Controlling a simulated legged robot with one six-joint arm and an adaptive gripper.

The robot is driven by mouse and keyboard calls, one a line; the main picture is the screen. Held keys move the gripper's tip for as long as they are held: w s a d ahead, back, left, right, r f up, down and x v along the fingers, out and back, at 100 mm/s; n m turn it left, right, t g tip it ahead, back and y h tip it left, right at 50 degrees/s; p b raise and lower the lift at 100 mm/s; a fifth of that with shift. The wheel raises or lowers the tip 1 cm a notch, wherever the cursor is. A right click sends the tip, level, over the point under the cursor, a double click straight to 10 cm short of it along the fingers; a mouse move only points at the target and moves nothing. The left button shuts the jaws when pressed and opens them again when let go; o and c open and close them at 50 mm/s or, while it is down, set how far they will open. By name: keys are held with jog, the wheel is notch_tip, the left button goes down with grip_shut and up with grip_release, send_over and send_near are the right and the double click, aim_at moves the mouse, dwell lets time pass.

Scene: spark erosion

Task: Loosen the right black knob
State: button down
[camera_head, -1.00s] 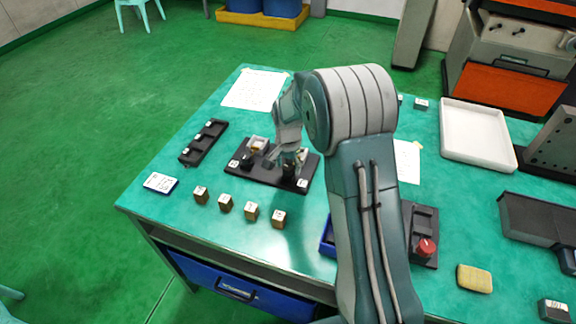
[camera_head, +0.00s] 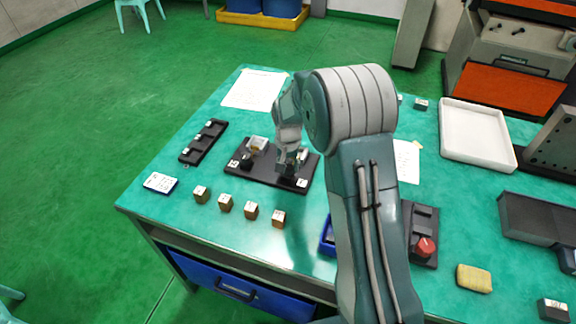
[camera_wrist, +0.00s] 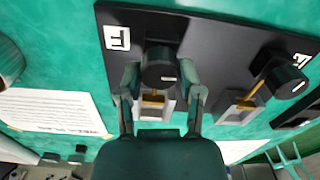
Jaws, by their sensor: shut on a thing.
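The black fixture plate (camera_head: 265,175) lies on the green table and carries two black knobs. In the wrist view, the right black knob (camera_wrist: 159,68) sits between the two fingers of my gripper (camera_wrist: 160,76), which is shut on its sides. A white mark shows on its top, and a brass-coloured pin and a grey block sit beside it. The left black knob (camera_wrist: 288,80) is apart from my gripper; it also shows in the head view (camera_head: 246,162). In the head view my gripper (camera_head: 291,165) partly hides the right knob.
Several small brown blocks (camera_head: 225,203) stand in a row before the plate. A narrow black rack (camera_head: 204,141) lies to its left, a paper sheet (camera_head: 255,89) behind it. A white tray (camera_head: 476,133) and a red knob (camera_head: 426,247) are to the right of my arm.

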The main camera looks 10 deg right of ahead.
jog(key=n, duration=0.4)
jog(key=shift+f+n, duration=0.1)
jog(key=shift+n, duration=0.2)
jog(key=n, duration=0.4)
jog(key=shift+n, duration=0.3)
jog(key=n, duration=0.4)
jog(key=shift+a, duration=0.1)
jog(key=shift+n, duration=2.1)
jog(key=shift+c, duration=1.3)
grip_release()
notch_tip(320, 180, up, 12)
